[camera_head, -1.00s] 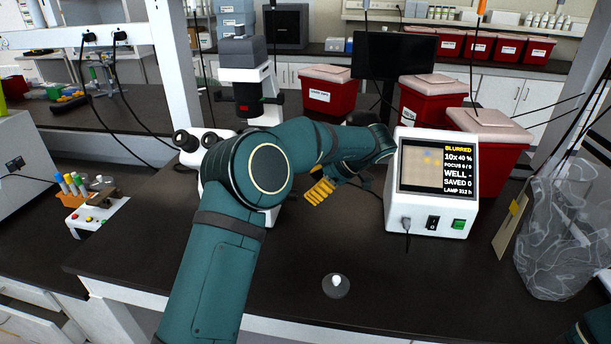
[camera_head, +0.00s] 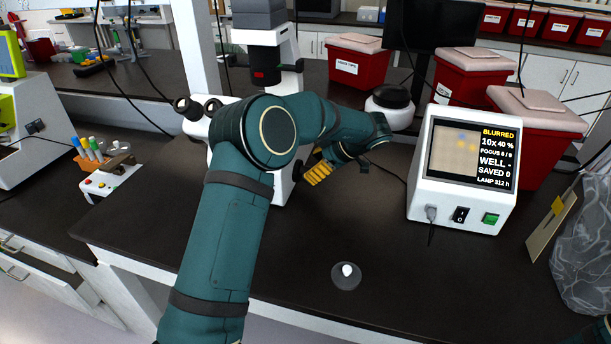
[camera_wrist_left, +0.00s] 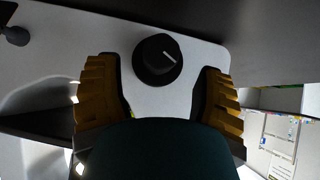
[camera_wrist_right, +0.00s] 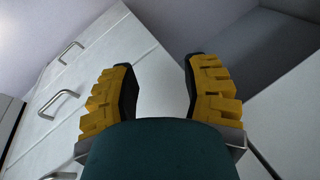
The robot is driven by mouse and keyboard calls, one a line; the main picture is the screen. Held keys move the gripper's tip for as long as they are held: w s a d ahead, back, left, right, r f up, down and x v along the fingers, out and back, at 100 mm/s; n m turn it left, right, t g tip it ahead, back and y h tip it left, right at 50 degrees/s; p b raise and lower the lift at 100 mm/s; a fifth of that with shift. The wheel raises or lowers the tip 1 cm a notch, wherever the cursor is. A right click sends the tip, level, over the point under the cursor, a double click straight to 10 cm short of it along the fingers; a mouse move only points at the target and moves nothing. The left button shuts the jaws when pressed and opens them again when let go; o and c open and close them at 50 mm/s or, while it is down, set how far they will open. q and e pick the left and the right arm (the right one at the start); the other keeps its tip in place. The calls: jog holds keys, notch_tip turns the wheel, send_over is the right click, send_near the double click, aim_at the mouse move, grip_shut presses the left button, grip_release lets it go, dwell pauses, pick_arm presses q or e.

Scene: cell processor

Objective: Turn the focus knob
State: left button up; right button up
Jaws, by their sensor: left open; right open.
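The microscope (camera_head: 268,50) stands on the dark bench, partly hidden behind my left arm in the head view. The focus knob (camera_wrist_left: 157,60) is black and round with a white pointer line, on a pale panel in the left wrist view. My left gripper (camera_head: 320,170) has yellow ridged fingers and is open. In its wrist view the fingers stand left and right of the knob with visible gaps. I cannot tell whether their tips reach its depth. The display box (camera_head: 465,165) reads BLURRED and 10x 40 %. My right gripper (camera_wrist_right: 158,68) is open and empty.
A small clear dish with a white piece (camera_head: 346,272) lies on the front bench. A pen rack (camera_head: 95,165) is at left. Red bins (camera_head: 478,75) stand behind, and a clear bag (camera_head: 585,250) is at right. White drawers (camera_wrist_right: 65,95) face my right gripper.

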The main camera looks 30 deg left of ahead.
aim_at(306, 171)
pick_arm(q)
jog(key=shift+b+x, duration=0.35)
jog(key=shift+x, duration=1.55)
jog(key=shift+c, duration=0.2)
jog(key=c, duration=0.8)
jog(key=shift+c, duration=0.2)
jog(key=shift+c, duration=1.4)
